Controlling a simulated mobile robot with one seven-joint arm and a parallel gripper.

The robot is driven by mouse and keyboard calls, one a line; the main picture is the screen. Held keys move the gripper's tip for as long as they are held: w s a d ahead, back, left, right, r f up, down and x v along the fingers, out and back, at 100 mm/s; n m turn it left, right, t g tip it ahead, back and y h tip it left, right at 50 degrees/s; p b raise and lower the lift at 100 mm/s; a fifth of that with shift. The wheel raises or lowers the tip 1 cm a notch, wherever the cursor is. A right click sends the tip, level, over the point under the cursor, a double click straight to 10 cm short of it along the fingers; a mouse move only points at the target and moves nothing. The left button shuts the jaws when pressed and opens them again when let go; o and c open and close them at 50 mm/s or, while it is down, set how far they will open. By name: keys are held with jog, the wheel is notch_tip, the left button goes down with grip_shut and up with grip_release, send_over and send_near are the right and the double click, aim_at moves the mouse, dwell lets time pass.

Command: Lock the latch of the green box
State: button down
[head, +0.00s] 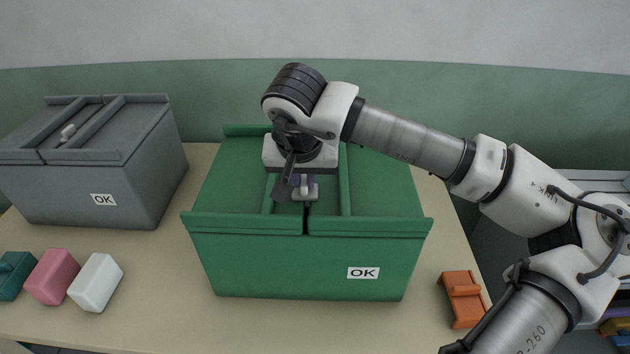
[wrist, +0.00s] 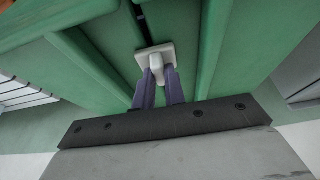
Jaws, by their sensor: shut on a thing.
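The green box (head: 315,266) stands on the table in the middle of the head view, its lid closed with two parallel ridges and a seam between them. Its latch (head: 309,191) is a small whitish-grey piece on the lid by the seam, partly hidden by my gripper. In the wrist view the latch (wrist: 157,62) shows as a pale square plate with a raised knob. My gripper (wrist: 162,80) is above the lid, pointing down, with its two purple fingers closed around the knob.
A grey box (head: 100,200) with a pale latch (head: 67,132) stands at the left. Teal (head: 14,277), pink (head: 52,277) and white (head: 96,283) blocks lie at the front left. An orange block (head: 463,299) lies at the right. A green wall panel runs behind.

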jog(key=c, duration=1.7)
grip_release()
jog(key=shift+a, duration=0.3)
jog(key=shift+d, duration=0.1)
jog(key=b+v, duration=0.2)
jog(key=v, duration=1.2)
jog(key=shift+s, duration=0.1)
jog(key=shift+f, duration=0.1)
